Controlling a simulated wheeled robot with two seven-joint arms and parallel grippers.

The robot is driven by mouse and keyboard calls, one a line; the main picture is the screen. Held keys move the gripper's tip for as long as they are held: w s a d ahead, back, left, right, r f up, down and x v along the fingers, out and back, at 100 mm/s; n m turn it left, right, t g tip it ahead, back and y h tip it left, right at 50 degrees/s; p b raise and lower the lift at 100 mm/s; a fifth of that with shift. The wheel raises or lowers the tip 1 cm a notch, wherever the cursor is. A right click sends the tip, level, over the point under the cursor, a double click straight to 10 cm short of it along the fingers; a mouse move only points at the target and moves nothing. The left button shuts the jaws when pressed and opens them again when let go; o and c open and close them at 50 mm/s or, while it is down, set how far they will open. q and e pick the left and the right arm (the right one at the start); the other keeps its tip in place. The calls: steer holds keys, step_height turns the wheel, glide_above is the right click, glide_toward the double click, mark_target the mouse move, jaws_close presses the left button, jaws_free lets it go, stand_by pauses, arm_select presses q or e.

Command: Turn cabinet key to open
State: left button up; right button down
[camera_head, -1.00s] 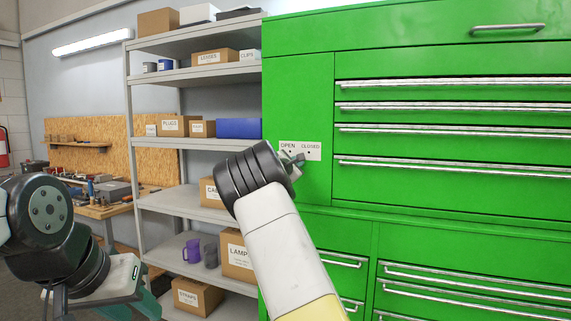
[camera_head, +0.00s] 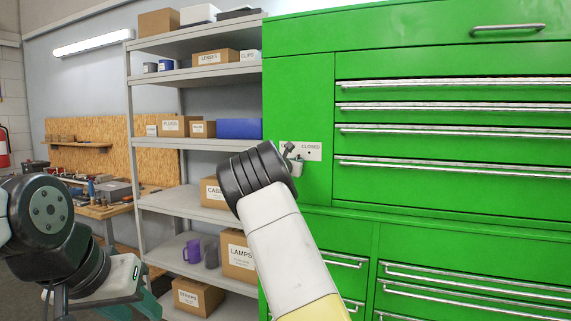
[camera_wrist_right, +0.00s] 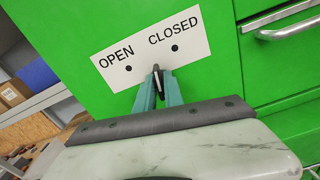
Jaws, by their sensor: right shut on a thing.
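The green cabinet (camera_head: 300,95) carries a white plate lettered OPEN and CLOSED (camera_head: 312,150). In the right wrist view the whole plate (camera_wrist_right: 185,32) shows, with a dark dot under each word. My right gripper (camera_wrist_right: 158,84) is at the plate's lower edge, its teal fingers shut on a small dark key (camera_wrist_right: 157,70). The key lies between the two dots; its tip in the lock is too small to make out. In the head view the right gripper (camera_head: 291,155) partly covers OPEN. My left gripper (camera_head: 146,303) is low at the left, its jaws unclear.
Closed drawers with metal handles (camera_head: 450,130) lie right of the plate. A grey shelf unit (camera_head: 195,146) with labelled boxes and a blue bin (camera_head: 239,128) stands left of the cabinet. A workbench (camera_head: 105,208) with tools is further left.

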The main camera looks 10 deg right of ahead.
steer(key=n, duration=0.5)
steer(key=shift+w+a+n, duration=0.1)
steer(key=shift+a+n, duration=0.1)
steer(key=shift+n, duration=0.1)
steer(key=n, duration=0.5)
steer(key=shift+w+a+f, duration=0.1)
steer(key=shift+n, duration=0.3)
steer(key=c, duration=1.6)
jaws_free()
steer(key=shift+o, duration=0.2)
steer(key=v, duration=0.7)
steer(key=shift+s+a, duration=0.25)
steer(key=shift+s, duration=0.1)
